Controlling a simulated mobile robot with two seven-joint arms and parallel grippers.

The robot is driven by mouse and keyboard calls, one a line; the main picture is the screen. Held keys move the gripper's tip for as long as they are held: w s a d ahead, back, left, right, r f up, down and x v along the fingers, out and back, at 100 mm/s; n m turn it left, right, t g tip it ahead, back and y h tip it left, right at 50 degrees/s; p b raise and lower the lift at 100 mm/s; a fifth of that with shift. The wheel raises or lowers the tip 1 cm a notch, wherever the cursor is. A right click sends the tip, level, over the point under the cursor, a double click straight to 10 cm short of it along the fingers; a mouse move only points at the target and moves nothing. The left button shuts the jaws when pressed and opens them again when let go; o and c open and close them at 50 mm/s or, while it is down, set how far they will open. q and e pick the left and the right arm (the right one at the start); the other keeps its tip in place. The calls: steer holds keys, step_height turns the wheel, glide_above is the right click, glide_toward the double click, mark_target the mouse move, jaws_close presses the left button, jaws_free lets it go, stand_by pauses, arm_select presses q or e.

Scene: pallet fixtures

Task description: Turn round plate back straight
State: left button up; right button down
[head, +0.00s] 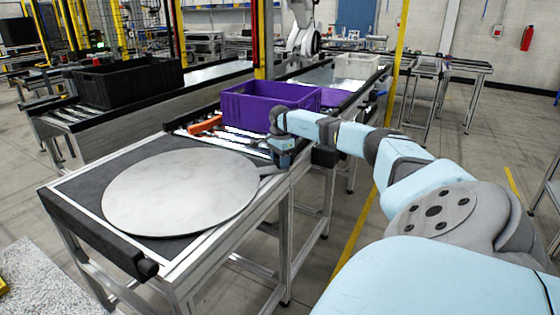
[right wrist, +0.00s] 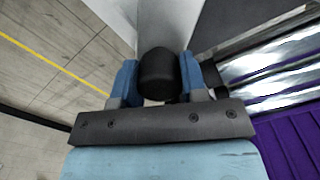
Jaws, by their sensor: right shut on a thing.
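The round plate (head: 180,192) is a large flat grey disc lying on the dark top of a metal-framed table in the head view. My right gripper (head: 281,163) is at the plate's right side, by the table edge, pointing down. In the right wrist view, its two blue fingers are closed on a black rounded knob (right wrist: 158,75), one finger on each side. The knob is at the plate's edge; how it joins the plate is hidden. My left gripper is not in view.
A purple crate (head: 268,104) stands on the rollers just behind the plate, close to my right gripper. An orange piece (head: 205,125) lies beside it. A black crate (head: 128,80) is on the conveyor at back left. Floor right of the table is open.

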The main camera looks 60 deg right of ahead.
steer(key=shift+w+d+r, duration=0.1)
steer(key=shift+w+r, duration=0.05)
steer(key=shift+r, duration=0.1)
steer(key=c, duration=1.1)
jaws_free()
steer(key=o, duration=0.4)
steer(key=shift+w, duration=0.15)
steer(key=shift+o, duration=0.2)
steer(key=shift+w+f, duration=0.1)
steer(key=shift+f, duration=0.1)
steer(key=shift+r, duration=0.2)
step_height(320, 180, up, 14)
steer(key=p, duration=0.1)
steer(key=shift+f+p, duration=0.25)
steer(key=shift+p, duration=0.05)
steer(key=shift+f, duration=0.1)
